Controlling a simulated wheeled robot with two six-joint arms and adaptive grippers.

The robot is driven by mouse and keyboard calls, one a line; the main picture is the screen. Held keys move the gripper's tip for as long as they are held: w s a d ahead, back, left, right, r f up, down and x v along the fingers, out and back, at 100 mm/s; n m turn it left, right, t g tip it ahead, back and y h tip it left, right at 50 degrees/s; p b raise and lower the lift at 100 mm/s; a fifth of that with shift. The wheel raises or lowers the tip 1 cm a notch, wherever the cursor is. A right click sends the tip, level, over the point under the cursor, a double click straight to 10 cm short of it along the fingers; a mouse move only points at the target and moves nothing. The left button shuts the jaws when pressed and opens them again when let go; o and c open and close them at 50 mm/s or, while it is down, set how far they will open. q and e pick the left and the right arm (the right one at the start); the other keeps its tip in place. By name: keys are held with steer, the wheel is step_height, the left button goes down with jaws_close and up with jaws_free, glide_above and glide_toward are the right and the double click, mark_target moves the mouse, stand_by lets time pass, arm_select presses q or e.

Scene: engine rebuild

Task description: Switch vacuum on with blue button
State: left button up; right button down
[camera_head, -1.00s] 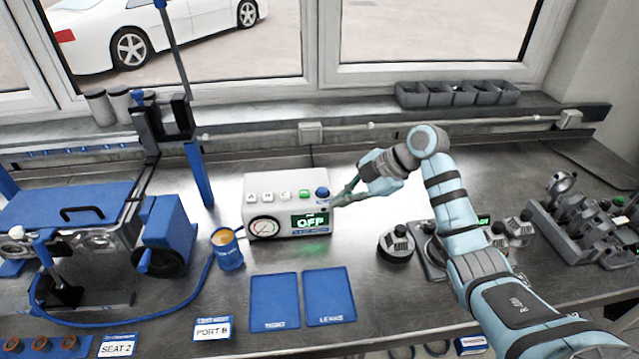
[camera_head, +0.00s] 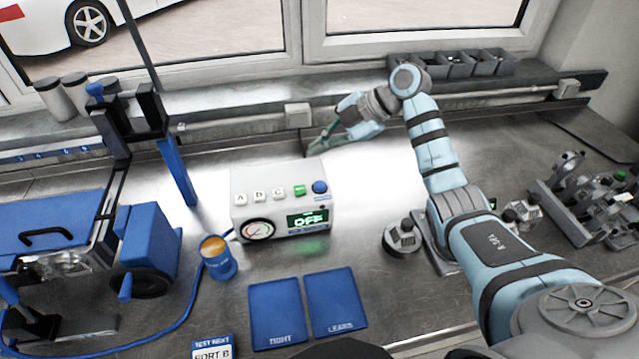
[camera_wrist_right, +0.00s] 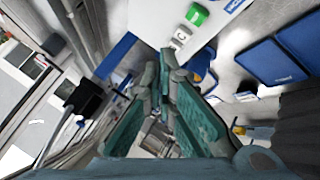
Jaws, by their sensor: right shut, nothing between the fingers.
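The white vacuum unit (camera_head: 243,187) stands on the metal bench in the head view. Its blue button (camera_head: 320,187) is at the right end of its top, beside a green button (camera_head: 300,190). Its display (camera_head: 307,219) reads OFF in green. My right gripper (camera_head: 316,150) is shut and empty, above and behind the unit's right end, apart from the blue button. In the right wrist view its fingertips (camera_wrist_right: 168,58) meet in front of the unit's white top (camera_wrist_right: 150,20), where the green button (camera_wrist_right: 197,14) shows. The blue button is not clearly visible there. My left gripper is not in view.
A blue cup (camera_head: 220,262) stands left of the unit. Two blue mats (camera_head: 275,312) lie in front. A round grey part (camera_head: 402,240) stands to the right, near my right arm. A blue fixture (camera_head: 150,245) fills the left side. Grey bins (camera_head: 455,65) stand behind.

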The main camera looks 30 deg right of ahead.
step_height(320, 180, down, 3)
steer(key=b, duration=0.6)
glide_above(320, 187)
step_height(320, 187, down, 4)
steer(key=shift+s+f, duration=0.1)
steer(key=shift+f, duration=0.4)
steer(key=shift+w+f, duration=0.25)
steer(key=shift+f, duration=0.1)
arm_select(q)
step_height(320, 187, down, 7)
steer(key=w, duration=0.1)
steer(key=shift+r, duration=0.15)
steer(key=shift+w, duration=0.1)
arm_select(e)
steer(key=shift+s+r, duration=0.1)
steer(key=shift+s, duration=0.05)
arm_select(q)
steer(key=shift+b, duration=0.4)
arm_select(e)
steer(key=shift+f, duration=0.45)
